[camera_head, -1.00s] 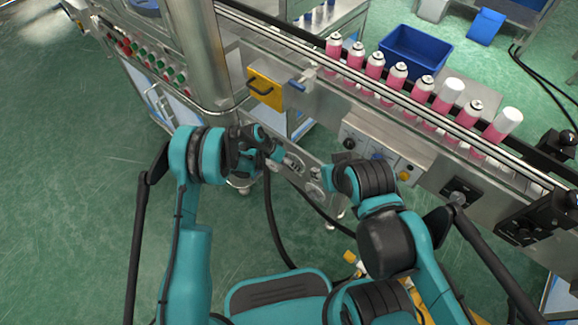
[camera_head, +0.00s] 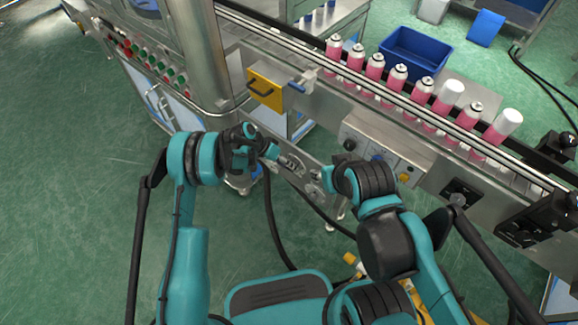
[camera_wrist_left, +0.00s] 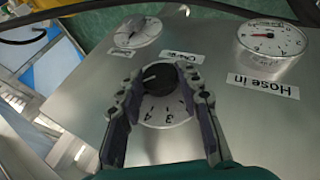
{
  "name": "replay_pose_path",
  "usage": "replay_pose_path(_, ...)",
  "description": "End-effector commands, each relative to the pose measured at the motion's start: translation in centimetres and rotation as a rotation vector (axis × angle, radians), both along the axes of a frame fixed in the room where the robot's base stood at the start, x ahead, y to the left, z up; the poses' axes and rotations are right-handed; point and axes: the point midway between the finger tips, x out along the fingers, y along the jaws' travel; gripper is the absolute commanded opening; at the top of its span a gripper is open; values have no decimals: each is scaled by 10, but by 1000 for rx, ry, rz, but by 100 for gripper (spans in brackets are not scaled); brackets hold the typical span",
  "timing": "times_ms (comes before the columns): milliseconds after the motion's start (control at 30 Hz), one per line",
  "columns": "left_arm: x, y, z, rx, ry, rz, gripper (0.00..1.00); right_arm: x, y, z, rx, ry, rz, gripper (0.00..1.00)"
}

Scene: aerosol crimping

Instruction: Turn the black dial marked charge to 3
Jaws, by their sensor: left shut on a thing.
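In the left wrist view the black dial (camera_wrist_left: 158,79) sits on a round white scale plate (camera_wrist_left: 166,112) with printed numbers, on a grey metal panel. A short light mark shows on the dial's left part. A small label (camera_wrist_left: 180,57), its print upside down, is beside it. The fingers of my left gripper (camera_wrist_left: 160,86) lie on both sides of the dial and are shut on it. In the head view my left gripper (camera_head: 262,150) is at the panel's left end and hides the dial. My right gripper is mostly hidden behind its own arm, near the panel's right end.
A conveyor (camera_head: 400,108) with several pink cans and a blue bin (camera_head: 415,52) stand behind. A black hose (camera_head: 272,215) hangs below.

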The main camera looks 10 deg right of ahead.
Motion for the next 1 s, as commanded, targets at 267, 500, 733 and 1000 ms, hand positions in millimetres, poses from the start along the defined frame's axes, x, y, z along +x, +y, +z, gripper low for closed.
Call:
replay_pose_path(267,3,3,-3,-127,162,2,6,0,0,0,0,0,0,40)
replay_pose_path(500,4,3,-5,-210,270,0,6,0,0,0,0,0,0,40)
replay_pose_path(733,4,4,-5,-251,324,1,6,0,0,0,0,0,0,40)
replay_pose_path(1000,4,3,-5,-262,336,2,6,0,0,0,0,0,0,40)
